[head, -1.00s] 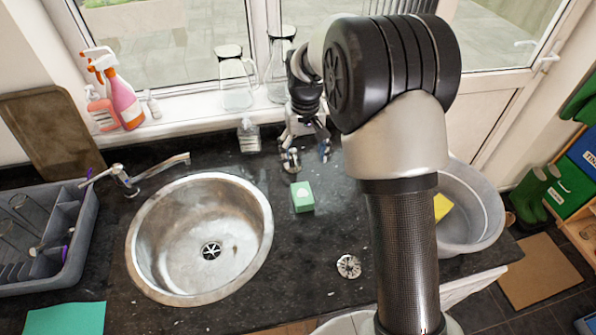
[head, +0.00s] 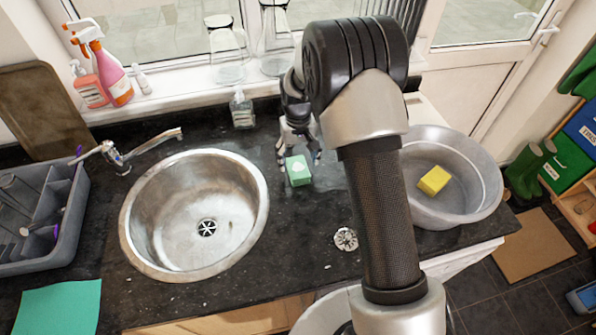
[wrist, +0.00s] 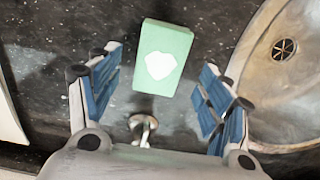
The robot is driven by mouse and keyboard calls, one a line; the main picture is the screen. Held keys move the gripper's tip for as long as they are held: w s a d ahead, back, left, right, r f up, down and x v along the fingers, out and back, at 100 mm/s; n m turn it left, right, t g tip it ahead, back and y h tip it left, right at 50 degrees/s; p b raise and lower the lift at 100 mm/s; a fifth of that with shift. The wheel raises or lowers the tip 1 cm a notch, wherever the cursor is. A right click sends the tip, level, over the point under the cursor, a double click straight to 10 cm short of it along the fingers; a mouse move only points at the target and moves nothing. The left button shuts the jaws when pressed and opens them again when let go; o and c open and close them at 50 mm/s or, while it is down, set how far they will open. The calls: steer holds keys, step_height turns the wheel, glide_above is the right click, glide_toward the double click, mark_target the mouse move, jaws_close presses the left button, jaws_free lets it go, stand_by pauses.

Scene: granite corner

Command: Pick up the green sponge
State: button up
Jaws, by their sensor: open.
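The green sponge (head: 298,171) lies on the dark granite worktop, just right of the round sink. It is a small block with a pale patch on top. My gripper (head: 299,158) is low over the worktop, right behind the sponge in the head view. In the wrist view the sponge (wrist: 162,58) lies ahead of and between the lines of the two blue-padded fingers. My gripper (wrist: 157,88) is open and empty there, with a gap on both sides of the sponge. Whether the fingertips overlap the sponge's near end in depth is hard to tell.
The steel sink (head: 194,214) is left of the sponge. A grey basin (head: 447,212) holding a yellow sponge (head: 434,180) stands at the right. A clear bottle (head: 242,110) stands behind, near the window sill. A metal drain-like disc (head: 346,239) lies in front. The worktop around the sponge is clear.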

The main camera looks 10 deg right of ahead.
mark_target(298, 167)
step_height(298, 167, down, 5)
steer(key=shift+r+b, duration=0.2)
steer(key=shift+b, duration=0.35)
steer(key=shift+c, duration=0.4)
steer(key=c, duration=0.9)
steer(key=shift+c, duration=0.3)
steer(key=shift+r, duration=0.15)
step_height(298, 167, up, 20)
steer(key=p, duration=0.4)
